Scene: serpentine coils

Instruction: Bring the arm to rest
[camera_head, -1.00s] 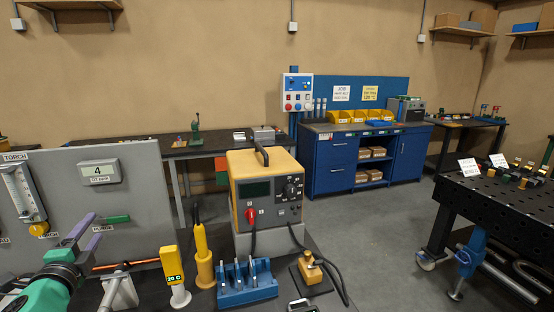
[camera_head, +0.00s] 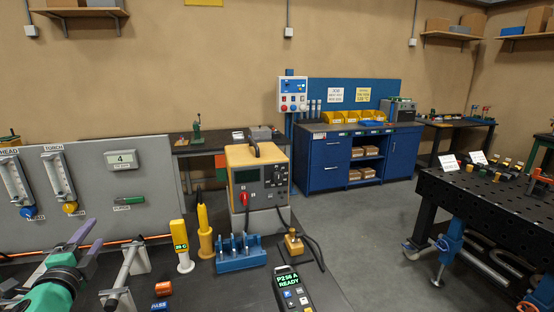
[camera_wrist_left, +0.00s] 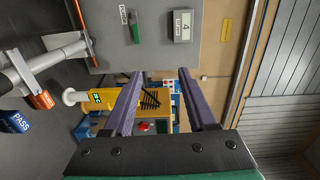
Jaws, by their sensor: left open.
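My left gripper (camera_head: 92,236) is at the lower left in the head view, on a green and black arm. In the left wrist view its two purple fingers (camera_wrist_left: 160,73) are spread apart with nothing held between them. Past the fingers in that view are the yellow handheld meter (camera_wrist_left: 97,100) and the yellow power unit (camera_wrist_left: 157,100). My right gripper is in neither view.
A grey panel (camera_head: 160,215) with gauges stands behind the gripper. Open floor (camera_head: 350,220) lies to the right.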

